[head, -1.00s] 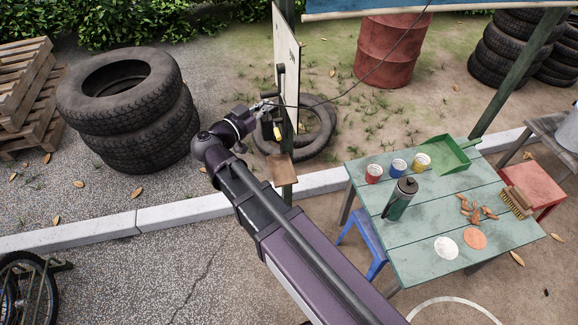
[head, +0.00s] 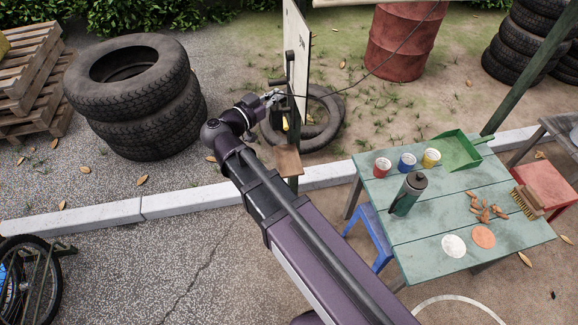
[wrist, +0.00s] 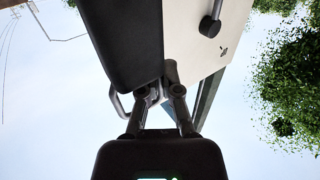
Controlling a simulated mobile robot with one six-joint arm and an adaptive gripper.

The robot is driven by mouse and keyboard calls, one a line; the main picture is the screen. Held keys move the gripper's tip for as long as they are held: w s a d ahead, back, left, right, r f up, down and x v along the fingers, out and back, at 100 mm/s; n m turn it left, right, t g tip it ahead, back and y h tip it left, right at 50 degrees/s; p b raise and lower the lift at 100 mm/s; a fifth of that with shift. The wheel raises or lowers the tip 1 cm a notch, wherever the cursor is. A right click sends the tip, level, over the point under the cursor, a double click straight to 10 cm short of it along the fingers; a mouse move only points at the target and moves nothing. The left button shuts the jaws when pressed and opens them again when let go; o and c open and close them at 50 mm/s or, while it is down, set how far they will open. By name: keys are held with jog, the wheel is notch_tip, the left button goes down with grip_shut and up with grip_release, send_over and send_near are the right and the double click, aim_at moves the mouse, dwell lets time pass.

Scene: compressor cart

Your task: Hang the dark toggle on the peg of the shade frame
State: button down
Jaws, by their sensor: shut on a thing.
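My gripper (head: 268,98) is at the left side of the shade frame's green post (head: 292,150), close to the pale board (head: 298,45). In the wrist view my gripper (wrist: 155,98) has its fingers closed together on a small dark piece, taken as the toggle; its shape is mostly hidden by the fingers. A thin dark cord (head: 385,62) runs from the upper right down to my gripper. Dark fittings (head: 289,56) stick out on the post near the gripper; I cannot tell which is the peg. A dark knob (wrist: 210,26) shows against the board in the wrist view.
A small brown shelf (head: 287,161) is on the post below my gripper. A green table (head: 415,235) with cans, a flask (head: 408,194) and a dustpan (head: 458,150) stands right of my arm. Stacked tyres (head: 135,95) stand left. A large dark panel (wrist: 122,40) fills the wrist view's upper middle.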

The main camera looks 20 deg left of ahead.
notch_tip(320, 180, down, 32)
jog(key=b, duration=3.1)
jog(key=shift+d+f, duration=0.2)
jog(key=shift+d, duration=0.1)
jog(key=w+a+f+b, duration=0.1)
jog(key=w+a, duration=0.1)
jog(key=w, duration=1.1)
jog(key=shift+a+b, duration=0.25)
jog(key=shift+b, duration=0.05)
jog(key=shift+w+a+f+b, duration=0.15)
jog(key=shift+w+f+b, duration=0.5)
jog(key=shift+f+b, duration=0.25)
jog(key=shift+w+a+f+b, duration=0.1)
jog(key=shift+w+f+b, duration=0.55)
jog(key=shift+f+b, duration=0.25)
jog(key=shift+f, duration=0.25)
